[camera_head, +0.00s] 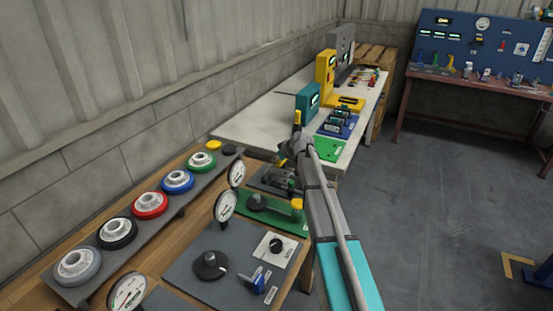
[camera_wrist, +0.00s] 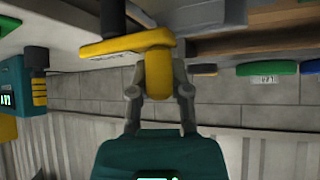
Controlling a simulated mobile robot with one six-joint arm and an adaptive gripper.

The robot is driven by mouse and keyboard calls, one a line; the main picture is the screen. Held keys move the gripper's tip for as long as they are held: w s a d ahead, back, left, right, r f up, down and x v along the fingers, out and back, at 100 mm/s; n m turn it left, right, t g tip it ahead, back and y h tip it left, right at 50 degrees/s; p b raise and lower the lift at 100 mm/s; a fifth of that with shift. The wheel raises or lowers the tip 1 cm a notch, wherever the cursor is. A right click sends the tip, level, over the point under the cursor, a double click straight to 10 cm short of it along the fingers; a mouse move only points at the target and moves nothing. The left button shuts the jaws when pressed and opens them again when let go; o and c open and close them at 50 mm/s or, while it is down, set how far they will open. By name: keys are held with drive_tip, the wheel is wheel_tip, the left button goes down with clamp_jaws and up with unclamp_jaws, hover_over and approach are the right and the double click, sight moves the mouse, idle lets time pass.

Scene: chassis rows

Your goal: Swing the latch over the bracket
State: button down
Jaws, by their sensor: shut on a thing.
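My gripper (camera_wrist: 158,88) shows in the wrist view with its two grey fingers on either side of a yellow rounded grip, shut on it. The grip appears to belong to the latch, whose flat yellow bar (camera_wrist: 120,43) runs across just beyond the fingers. A dark grey upright piece (camera_wrist: 112,16) meets the bar; I cannot tell whether it is the bracket. The fingers and most of the latch are hidden or too small there.
A green fixture (camera_head: 262,214) with a black knob and a yellow-topped post sits nearer on the bench. Dial gauges (camera_head: 225,205) stand beside it. A teal box (camera_head: 308,101) and a green plate (camera_head: 327,149) are on the white table beyond. Open floor (camera_head: 430,190) lies right.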

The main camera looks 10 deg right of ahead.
idle(0.4)
drive_tip(key=c, duration=0.7)
unclamp_jaws()
drive_tip(key=shift+a+m, duration=0.1)
drive_tip(key=shift+m, duration=0.2)
